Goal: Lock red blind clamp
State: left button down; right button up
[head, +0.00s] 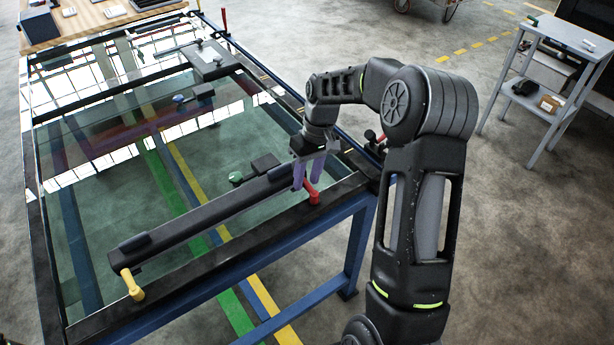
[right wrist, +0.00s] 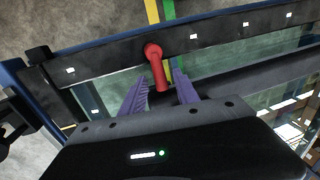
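The red clamp handle (head: 312,193) sits at the right end of the long black bar (head: 200,222) that lies across the glass table. In the right wrist view the red clamp (right wrist: 156,66) points down from the black frame rail toward my fingers. My right gripper (head: 307,178) has its purple fingers spread at the red clamp. In the right wrist view the fingers of this gripper (right wrist: 160,92) stand apart with the handle's end between or just beyond them; contact cannot be told. A yellow clamp handle (head: 132,285) is at the bar's left end. My left gripper is not in view.
The glass table (head: 100,205) has a black rim and blue legs. A small black block (head: 265,163) and a green knob (head: 236,178) lie near the bar. A grey trolley (head: 550,110) stands at the right, with open floor between.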

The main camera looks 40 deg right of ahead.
notch_tip(320, 180, up, 8)
jog(key=d, duration=0.1)
jog(key=shift+d+f+b, duration=0.2)
jog(key=shift+d+b, duration=0.05)
jog(key=shift+b, duration=0.15)
jog(key=shift+s, duration=0.1)
dwell(0.4)
